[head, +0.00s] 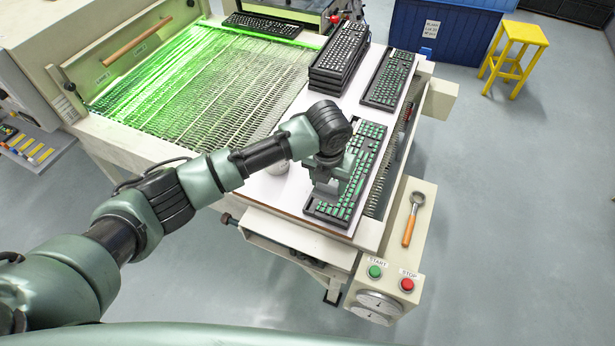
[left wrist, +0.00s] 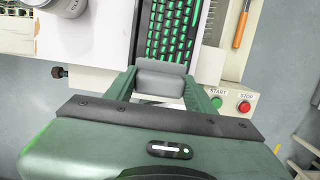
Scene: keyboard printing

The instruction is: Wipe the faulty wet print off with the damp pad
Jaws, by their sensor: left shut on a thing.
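A black keyboard (head: 361,172) with green-printed keys lies on the white table top (head: 277,195), partly hidden by my left gripper. It also shows in the left wrist view (left wrist: 176,30), running up out of the picture. My left gripper (head: 328,184) is shut on a grey block-shaped pad (left wrist: 162,77), which shows between its fingers in the left wrist view. The pad is at the keyboard's near end; I cannot tell whether it touches the keys. My right gripper is not in view.
Another green-printed keyboard (head: 388,79) and a stack of keyboards (head: 340,57) stand farther back. A pale round container (left wrist: 72,20) stands left of the keyboard. The right-hand ledge bears an orange-handled tool (head: 409,228) and green START (head: 375,271) and red STOP (head: 407,284) buttons.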

